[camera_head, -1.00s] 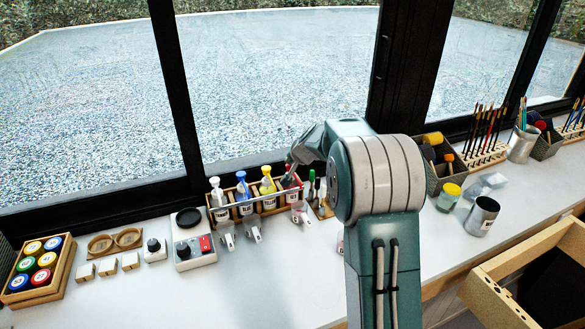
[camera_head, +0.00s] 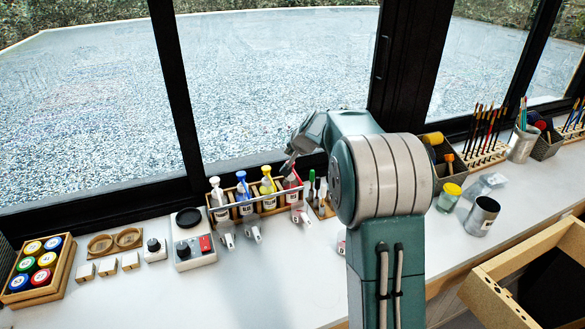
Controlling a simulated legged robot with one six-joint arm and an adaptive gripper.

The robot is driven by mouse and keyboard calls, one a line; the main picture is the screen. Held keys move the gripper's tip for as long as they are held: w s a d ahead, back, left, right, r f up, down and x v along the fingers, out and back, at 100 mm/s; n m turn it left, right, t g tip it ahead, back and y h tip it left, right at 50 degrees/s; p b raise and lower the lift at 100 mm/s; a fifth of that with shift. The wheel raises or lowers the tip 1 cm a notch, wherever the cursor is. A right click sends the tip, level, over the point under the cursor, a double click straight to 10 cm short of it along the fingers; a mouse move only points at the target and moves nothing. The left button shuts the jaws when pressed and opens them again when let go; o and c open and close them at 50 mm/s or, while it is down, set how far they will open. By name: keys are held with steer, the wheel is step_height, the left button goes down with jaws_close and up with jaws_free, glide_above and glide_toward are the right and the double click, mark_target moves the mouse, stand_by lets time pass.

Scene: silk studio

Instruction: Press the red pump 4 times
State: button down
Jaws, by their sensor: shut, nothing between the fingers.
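The red pump (camera_head: 291,184) is the rightmost bottle in a wooden rack on the counter by the window. Only its red body shows clearly; its pump head is hidden or too small to make out beneath my gripper. My gripper (camera_head: 288,166) is shut and empty, pointing down just above the red pump. I cannot tell whether its tips touch the pump head.
White, blue and yellow pumps (camera_head: 267,182) stand left of the red one in the rack (camera_head: 232,212). Green-handled tools (camera_head: 312,183) stand close on the right. A scale (camera_head: 194,262) sits to the left. An open drawer (camera_head: 530,262) is at lower right.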

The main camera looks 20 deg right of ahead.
steer(key=shift+r, duration=2.65)
steer(key=shift+f, duration=3.15)
steer(key=shift+f, duration=0.1)
steer(key=shift+f, duration=0.25)
steer(key=shift+f, duration=0.9)
steer(key=shift+r, duration=1.35)
